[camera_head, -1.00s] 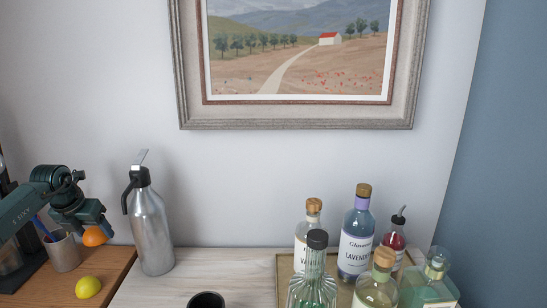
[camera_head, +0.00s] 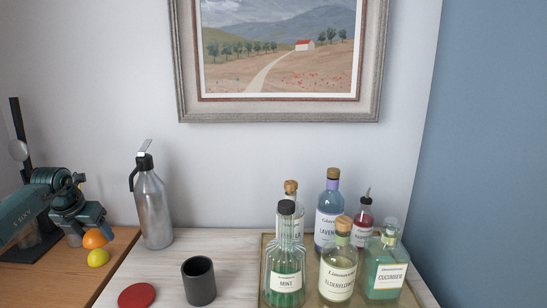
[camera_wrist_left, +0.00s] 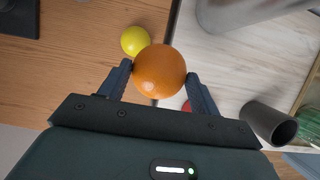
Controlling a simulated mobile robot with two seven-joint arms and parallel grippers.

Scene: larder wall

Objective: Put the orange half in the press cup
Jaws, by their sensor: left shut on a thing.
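I cannot make out the press cup. My right gripper is not in view.
A yellow lemon (camera_head: 98,258) lies on the wooden board (camera_head: 60,282) close to the orange. A steel siphon (camera_head: 153,210) stands to the right. A dark cup (camera_head: 199,281), a red disc (camera_head: 136,296) and a tray of several bottles (camera_head: 334,270) lie further right.

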